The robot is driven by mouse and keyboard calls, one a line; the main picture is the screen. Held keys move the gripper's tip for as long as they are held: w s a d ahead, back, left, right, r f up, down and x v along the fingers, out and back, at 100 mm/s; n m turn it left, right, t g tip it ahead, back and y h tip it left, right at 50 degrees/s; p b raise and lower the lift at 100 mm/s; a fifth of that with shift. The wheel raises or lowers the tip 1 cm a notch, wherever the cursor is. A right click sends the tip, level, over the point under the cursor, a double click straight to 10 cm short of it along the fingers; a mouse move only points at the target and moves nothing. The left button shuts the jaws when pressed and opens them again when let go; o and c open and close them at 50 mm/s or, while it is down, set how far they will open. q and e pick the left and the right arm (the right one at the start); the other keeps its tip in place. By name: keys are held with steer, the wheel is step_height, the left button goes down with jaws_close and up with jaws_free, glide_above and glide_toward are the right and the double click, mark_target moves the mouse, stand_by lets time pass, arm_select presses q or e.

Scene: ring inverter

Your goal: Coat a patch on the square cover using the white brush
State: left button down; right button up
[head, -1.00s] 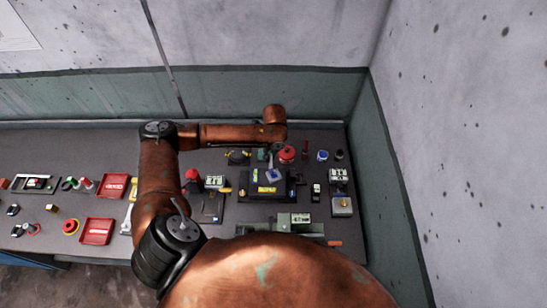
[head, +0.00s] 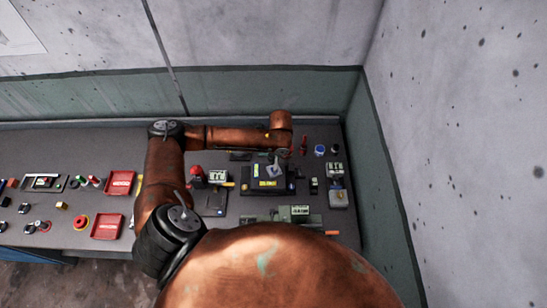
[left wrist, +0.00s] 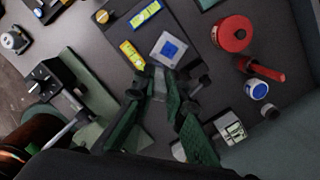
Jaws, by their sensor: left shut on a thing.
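In the head view the left gripper (head: 278,153) is over the back of the dark unit. My right gripper is not in view.
A red round part (left wrist: 232,33), a red handle (left wrist: 262,69) and a blue-topped white jar (left wrist: 257,89) stand beside the unit. A meter with a display (left wrist: 230,129) is close to the fingers. Red trays (head: 106,226) lie farther left. A wall bounds the right side.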

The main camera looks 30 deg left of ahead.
arm_select(q)
steer(key=shift+w+r, duration=0.2)
steer(key=shift+r, duration=0.55)
steer(key=shift+s+r, duration=0.1)
steer(key=shift+r, duration=1.75)
